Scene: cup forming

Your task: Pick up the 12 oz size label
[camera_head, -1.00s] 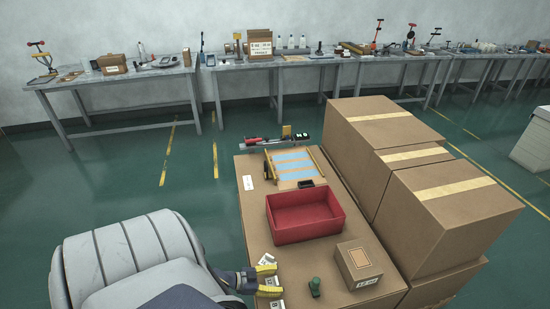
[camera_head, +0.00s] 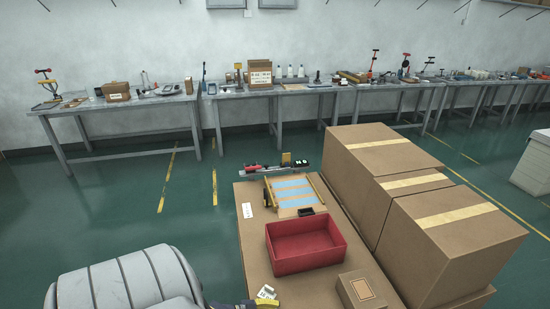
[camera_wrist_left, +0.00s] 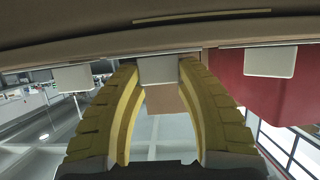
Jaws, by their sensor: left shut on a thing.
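My left gripper (camera_head: 248,304) is at the bottom edge of the head view, by the near left part of the cardboard-brown work surface. A white label (camera_head: 266,292) shows just beyond its fingertips. In the left wrist view the yellow fingers (camera_wrist_left: 158,68) are shut on a small white label (camera_wrist_left: 157,69), close to the brown surface. Two other white labels, one at left (camera_wrist_left: 72,77) and one at right (camera_wrist_left: 270,60), lie apart from the fingers. No size print is readable on any of them. My right gripper is not in view.
A blue-striped frame (camera_head: 292,190) lies farther back. Large cardboard boxes (camera_head: 440,245) block the right side. The surface left of the tray is mostly clear.

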